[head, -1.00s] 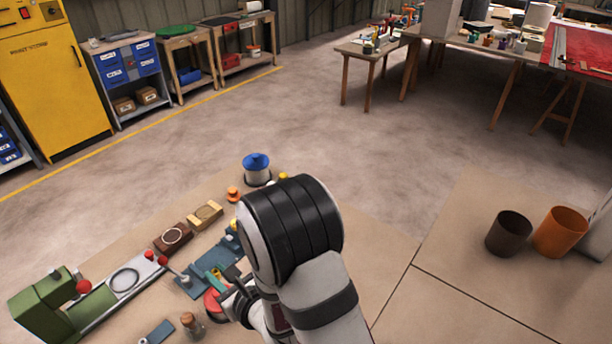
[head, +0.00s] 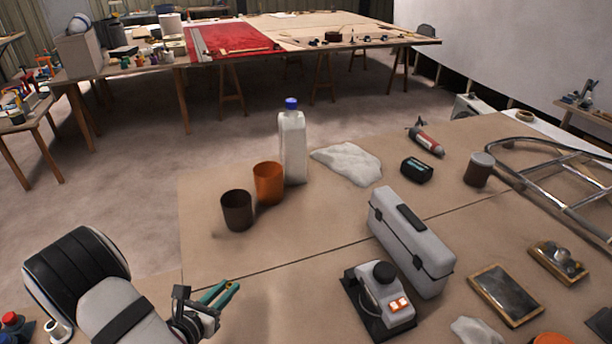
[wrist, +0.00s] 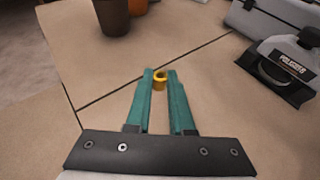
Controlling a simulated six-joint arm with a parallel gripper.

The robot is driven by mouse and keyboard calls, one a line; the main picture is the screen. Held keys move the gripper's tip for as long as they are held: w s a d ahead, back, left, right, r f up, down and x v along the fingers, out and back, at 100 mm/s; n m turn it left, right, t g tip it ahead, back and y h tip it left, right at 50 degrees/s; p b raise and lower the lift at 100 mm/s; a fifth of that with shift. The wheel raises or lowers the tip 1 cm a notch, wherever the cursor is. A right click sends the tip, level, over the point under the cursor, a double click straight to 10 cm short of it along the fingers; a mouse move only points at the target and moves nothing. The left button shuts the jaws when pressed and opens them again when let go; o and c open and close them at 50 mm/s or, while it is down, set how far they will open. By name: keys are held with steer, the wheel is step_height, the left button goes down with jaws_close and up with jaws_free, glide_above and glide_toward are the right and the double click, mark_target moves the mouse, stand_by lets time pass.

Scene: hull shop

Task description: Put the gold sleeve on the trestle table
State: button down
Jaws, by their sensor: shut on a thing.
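The gold sleeve (wrist: 160,80) is a small yellow ring held between the tips of my gripper's teal fingers in the wrist view. In the head view my gripper (head: 225,291) is at the lower left, over the brown worktop (head: 262,234); the sleeve cannot be made out there. A large trestle table (head: 335,22) stands across the floor at the back, with wooden trestle legs, a red cloth (head: 236,42) and small items on top.
A dark cup (head: 237,211), an orange cup (head: 268,184) and a bottle (head: 292,145) stand ahead on the worktop. A grey toolbox (head: 412,243) and a polisher (head: 383,300) are to the right. The worktop between my gripper and the polisher is clear.

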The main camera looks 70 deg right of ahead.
mark_target(240, 317)
steer(key=shift+m+g, duration=0.4)
steer(key=shift+g, duration=0.1)
steer(key=f, duration=0.2)
steer(key=s+f, duration=0.1)
steer(key=f, duration=0.5)
steer(key=shift+s+d+f, duration=0.1)
steer(key=shift+s+d, duration=0.15)
steer(key=shift+d, duration=0.05)
steer(key=c, duration=0.8)
jaws_free()
steer(key=shift+f, duration=0.1)
